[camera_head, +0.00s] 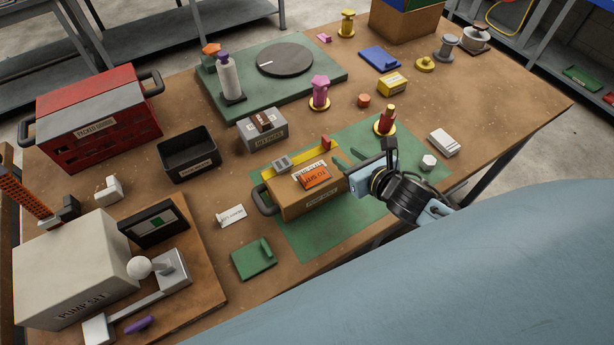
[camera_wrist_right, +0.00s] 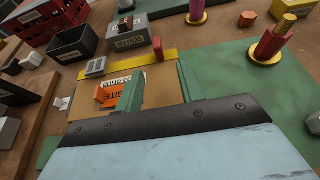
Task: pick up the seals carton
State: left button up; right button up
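No label that I can read clearly says seals, so I cannot tell which carton it is. Small labelled candidates are a grey box (camera_head: 262,134) behind the mat, also in the right wrist view (camera_wrist_right: 128,38), a yellow carton (camera_head: 392,84) farther back, and a white carton (camera_head: 443,142) at the right. My left gripper is not in view.
A red-and-yellow post (camera_head: 385,122) stands just behind my right gripper. A black bin (camera_head: 188,156), a red crate (camera_head: 95,115) and a pump-set box (camera_head: 75,270) fill the left.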

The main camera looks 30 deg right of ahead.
aim_at(330, 144)
jog(key=x, duration=0.2)
jog(key=shift+w+f, duration=0.2)
jog(key=shift+w, duration=0.15)
jog(key=shift+x, duration=0.75)
jog(key=x, duration=0.3)
jog(key=shift+w+a+r, duration=0.1)
jog(key=shift+w+a, duration=0.05)
jog(key=shift+w, duration=0.55)
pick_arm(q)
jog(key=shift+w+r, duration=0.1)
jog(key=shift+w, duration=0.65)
pick_arm(e)
jog(key=shift+w, duration=0.1)
grip_shut()
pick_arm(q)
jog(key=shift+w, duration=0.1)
